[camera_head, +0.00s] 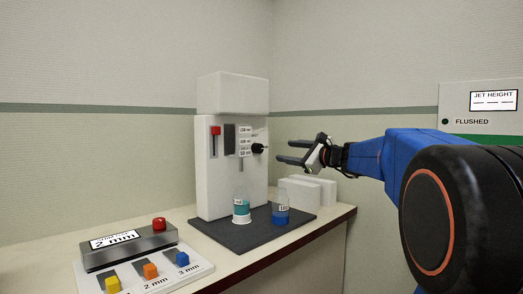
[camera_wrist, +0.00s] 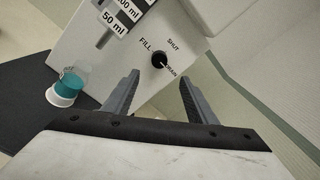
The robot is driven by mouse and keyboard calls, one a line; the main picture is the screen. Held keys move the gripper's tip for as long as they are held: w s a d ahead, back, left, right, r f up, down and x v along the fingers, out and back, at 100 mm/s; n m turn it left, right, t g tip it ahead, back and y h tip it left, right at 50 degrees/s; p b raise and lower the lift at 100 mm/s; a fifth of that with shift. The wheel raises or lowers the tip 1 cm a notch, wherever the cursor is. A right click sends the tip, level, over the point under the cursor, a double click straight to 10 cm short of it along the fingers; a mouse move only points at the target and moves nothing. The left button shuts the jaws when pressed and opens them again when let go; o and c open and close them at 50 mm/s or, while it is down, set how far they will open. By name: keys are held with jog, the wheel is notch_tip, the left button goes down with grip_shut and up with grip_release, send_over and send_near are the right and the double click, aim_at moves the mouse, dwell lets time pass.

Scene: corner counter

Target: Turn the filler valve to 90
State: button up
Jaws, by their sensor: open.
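The filler valve is a small black knob (camera_head: 258,148) on the front of the white filler machine (camera_head: 212,178). In the wrist view the knob (camera_wrist: 158,60) has FILL, SHUT and DRAIN printed around it. A light pointer mark on it appears to aim towards DRAIN. My gripper (camera_head: 279,151) is open and empty, just right of the knob in the head view. In the wrist view its two fingers (camera_wrist: 159,80) are spread below the knob, apart from it.
A button box (camera_head: 130,245) is at front left. A JET HEIGHT panel (camera_head: 480,108) hangs at right.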

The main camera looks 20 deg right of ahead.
aim_at(260, 148)
jog(key=x, duration=1.5)
jog(key=shift+s+a, duration=0.1)
jog(key=shift+a, duration=0.05)
jog(key=c, duration=1.1)
